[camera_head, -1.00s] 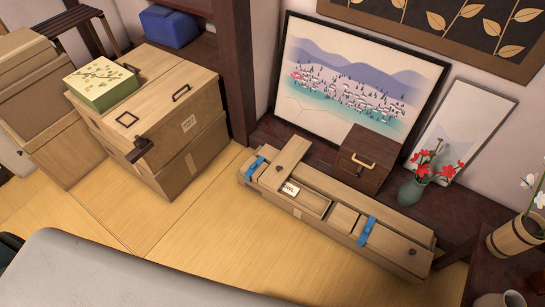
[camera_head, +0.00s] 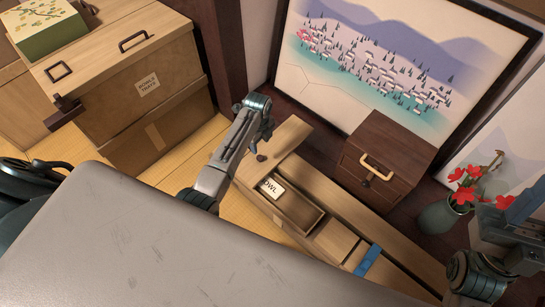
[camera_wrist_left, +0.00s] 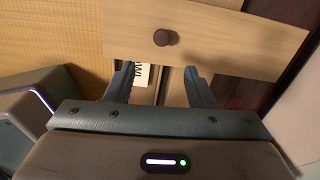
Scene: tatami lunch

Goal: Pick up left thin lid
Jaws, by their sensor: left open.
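The left thin lid (camera_head: 286,140) is a light wooden board with a dark round knob, lying across the left end of the long wooden box (camera_head: 335,205). In the left wrist view the lid (camera_wrist_left: 225,38) spans the top, with its knob ahead of the fingers. My left gripper (camera_head: 262,128) is just above the lid's left side in the head view. Its two fingers also show in the left wrist view (camera_wrist_left: 160,72), spread apart and empty, with the knob beyond the gap. Part of my right arm shows at the lower right; whether its jaws are open is unclear.
An open compartment holds a white label card (camera_head: 272,188). A blue band (camera_head: 367,260) wraps the box. A dark wooden chest (camera_head: 385,160) stands behind, with a vase (camera_head: 440,217) of red flowers to its right. Stacked boxes (camera_head: 150,110) stand at the left.

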